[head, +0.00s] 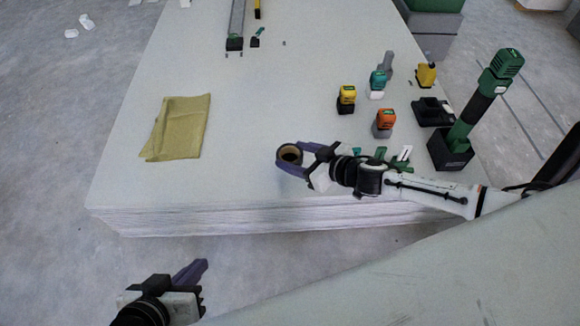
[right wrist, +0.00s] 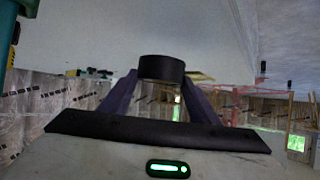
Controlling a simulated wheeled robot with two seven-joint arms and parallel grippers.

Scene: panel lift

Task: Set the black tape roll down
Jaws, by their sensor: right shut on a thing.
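The black tape roll (head: 290,154) is between the fingers of my right gripper (head: 293,162), over the front middle of the stack of white panels (head: 240,150). In the right wrist view the tape roll (right wrist: 161,68) sits between the two purple fingertips (right wrist: 161,85). The right gripper is shut on it. I cannot tell whether the roll touches the panel top. My left gripper (head: 198,280) is at the lower left, in front of the stack and away from the roll. Its purple finger shows, but its opening is unclear.
A folded olive cloth (head: 180,127) lies on the left of the panels. Small tools stand to the right: a yellow one (head: 346,99), an orange one (head: 383,123) and a teal one (head: 377,83). A tall green tool (head: 480,105) stands at the right edge. The middle is clear.

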